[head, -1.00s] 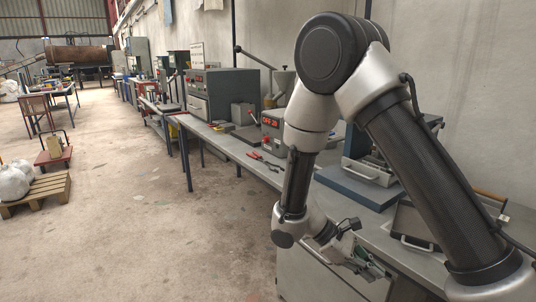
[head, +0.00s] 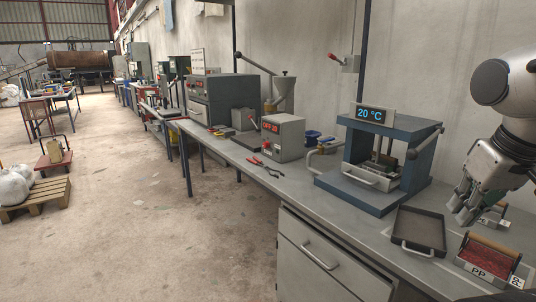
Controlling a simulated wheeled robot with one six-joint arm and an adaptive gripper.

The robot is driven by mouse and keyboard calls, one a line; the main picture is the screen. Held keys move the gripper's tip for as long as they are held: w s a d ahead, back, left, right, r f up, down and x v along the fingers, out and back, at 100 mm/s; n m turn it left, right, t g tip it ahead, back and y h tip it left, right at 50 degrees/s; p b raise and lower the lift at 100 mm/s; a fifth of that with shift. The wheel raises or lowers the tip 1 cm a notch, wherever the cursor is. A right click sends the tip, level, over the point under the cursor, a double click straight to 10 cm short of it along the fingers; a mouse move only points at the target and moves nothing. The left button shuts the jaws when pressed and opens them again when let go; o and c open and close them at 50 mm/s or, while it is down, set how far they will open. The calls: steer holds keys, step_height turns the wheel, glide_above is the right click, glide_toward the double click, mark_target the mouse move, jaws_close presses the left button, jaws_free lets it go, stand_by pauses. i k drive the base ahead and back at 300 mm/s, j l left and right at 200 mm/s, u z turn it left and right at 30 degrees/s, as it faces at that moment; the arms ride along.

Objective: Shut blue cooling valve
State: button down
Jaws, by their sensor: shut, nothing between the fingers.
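I cannot make out the blue cooling valve for certain. A small blue part (head: 312,135) with yellowish pieces near it sits on the bench left of the blue press; it is too small to tell whether it is the valve or how it is set. The blue press (head: 365,196) shows "20 °C" on its display (head: 371,114). My gripper (head: 462,212) is at the right, shut and empty, fingers pointing down above the bench, left of a small metal piece (head: 493,218) with a green part. It is well to the right of the press.
A dark tray (head: 418,230) with a handle lies in front of the press. A box of red material marked "PP" (head: 487,256) stands at the lower right. A grey box with a red display (head: 284,137) and red-handled pliers (head: 262,165) are farther left.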

mark_target(322, 142)
steer(key=i+j+z, duration=0.25)
steer(key=i+j, duration=0.15)
steer(key=j, duration=0.2)
steer(key=i+j+z, duration=0.15)
steer(key=j, duration=0.2)
steer(key=i+j+z, duration=0.15)
steer(key=j, duration=0.2)
steer(key=i+j+z, duration=0.15)
steer(key=j, duration=0.2)
steer(key=i+j+z, duration=0.1)
steer(key=j, duration=0.3)
steer(key=i, duration=0.05)
